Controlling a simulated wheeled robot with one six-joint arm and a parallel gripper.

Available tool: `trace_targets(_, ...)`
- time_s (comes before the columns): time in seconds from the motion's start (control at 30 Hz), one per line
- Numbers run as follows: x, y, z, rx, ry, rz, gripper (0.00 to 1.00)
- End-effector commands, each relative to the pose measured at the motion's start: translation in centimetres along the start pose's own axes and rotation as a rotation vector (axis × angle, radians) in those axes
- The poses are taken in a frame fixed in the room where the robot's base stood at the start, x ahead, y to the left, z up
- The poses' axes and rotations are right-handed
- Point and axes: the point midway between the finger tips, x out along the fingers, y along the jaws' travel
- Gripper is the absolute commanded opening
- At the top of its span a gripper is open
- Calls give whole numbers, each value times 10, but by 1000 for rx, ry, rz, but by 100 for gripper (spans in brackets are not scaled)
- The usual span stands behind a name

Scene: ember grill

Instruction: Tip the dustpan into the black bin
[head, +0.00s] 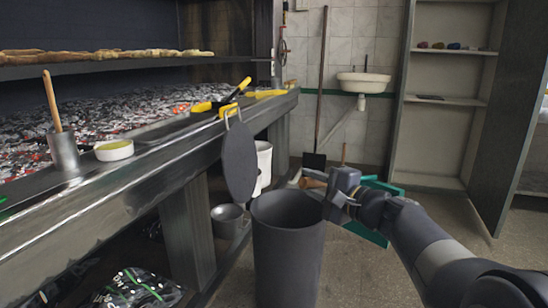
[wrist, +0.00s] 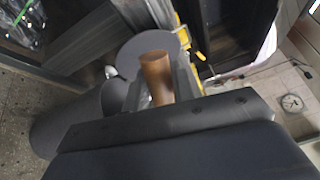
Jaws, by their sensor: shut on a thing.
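My gripper (head: 327,184) is shut on a brown wooden handle (head: 311,180), which also shows between the fingers in the wrist view (wrist: 155,72). A teal-green piece (head: 366,234), apparently the dustpan's pan, shows behind my gripper and arm, right of the bin. Most of it is hidden, and I cannot see its contents or its exact tilt. The black bin (head: 287,245) stands upright and open on the floor. My gripper is by the right side of its rim. The bin also shows at the left in the wrist view (wrist: 65,125).
A round dark lid (head: 239,162) hangs at the grill's edge, just left of the bin. A metal pot (head: 228,219) and a white bucket (head: 263,162) are near the bin. A long-handled shovel (head: 322,90) leans on the wall. Open floor lies right of the bin.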

Motion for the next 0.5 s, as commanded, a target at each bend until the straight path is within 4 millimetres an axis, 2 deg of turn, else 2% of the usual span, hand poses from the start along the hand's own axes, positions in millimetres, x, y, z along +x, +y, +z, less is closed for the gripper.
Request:
trace_targets(0.27,1,21,-12,-1,-19,3,0)
trace_targets(0.5,0,55,-29,2,-46,9,0)
